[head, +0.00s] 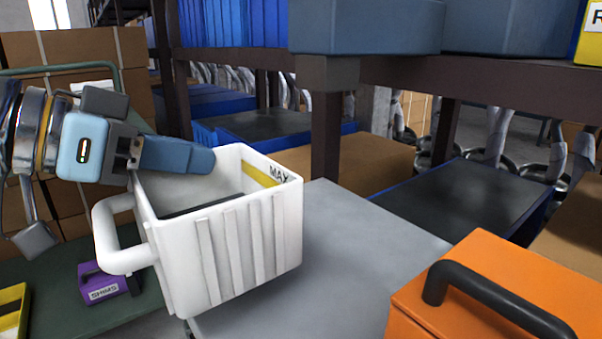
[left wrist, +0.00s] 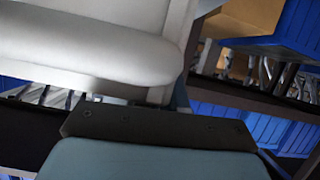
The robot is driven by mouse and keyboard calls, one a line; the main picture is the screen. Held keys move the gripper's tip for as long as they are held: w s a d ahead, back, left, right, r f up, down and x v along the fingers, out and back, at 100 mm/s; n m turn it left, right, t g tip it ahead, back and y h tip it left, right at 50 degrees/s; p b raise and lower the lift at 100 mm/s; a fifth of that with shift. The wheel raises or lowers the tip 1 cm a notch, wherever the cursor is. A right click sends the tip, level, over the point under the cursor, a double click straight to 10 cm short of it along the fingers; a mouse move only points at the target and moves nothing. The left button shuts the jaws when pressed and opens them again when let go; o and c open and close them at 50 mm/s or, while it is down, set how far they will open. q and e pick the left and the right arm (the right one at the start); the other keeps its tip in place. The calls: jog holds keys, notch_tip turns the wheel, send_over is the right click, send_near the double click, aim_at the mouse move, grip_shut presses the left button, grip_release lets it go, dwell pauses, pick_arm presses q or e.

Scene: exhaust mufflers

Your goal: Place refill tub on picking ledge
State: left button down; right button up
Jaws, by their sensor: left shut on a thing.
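The refill tub (head: 220,240) is white and ribbed, with a loop handle on its left and a yellow band marked MAX inside. My left gripper (head: 188,158) is shut on the tub at its left side, near the handle; one blue finger reaches over the open top. In the left wrist view, the white tub and handle (left wrist: 90,50) fill the upper left beside the blue-grey finger (left wrist: 150,160). A grey flat surface, seemingly the picking ledge (head: 350,235), lies behind and right of the tub. The tub overlaps its left part; I cannot tell whether they touch. My right gripper is out of view.
An orange case (head: 510,300) with a black handle stands at the front right. A purple SHIMS box (head: 105,284) and a yellow box (head: 12,310) sit on a green surface at left. A dark rack post (head: 326,140) and beam rise behind the grey surface, whose middle is clear.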

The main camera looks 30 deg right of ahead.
pick_arm(q)
jog(key=x, duration=0.8)
jog(key=r+x, duration=0.1)
jog(key=x, duration=0.3)
jog(key=shift+d, duration=0.55)
jog(key=c, duration=1.2)
grip_release()
jog(key=shift+a+r, duration=0.1)
jog(key=shift+a, duration=0.15)
jog(key=v, duration=1.1)
jog(key=shift+a+r, duration=0.15)
jog(key=shift+a, duration=0.05)
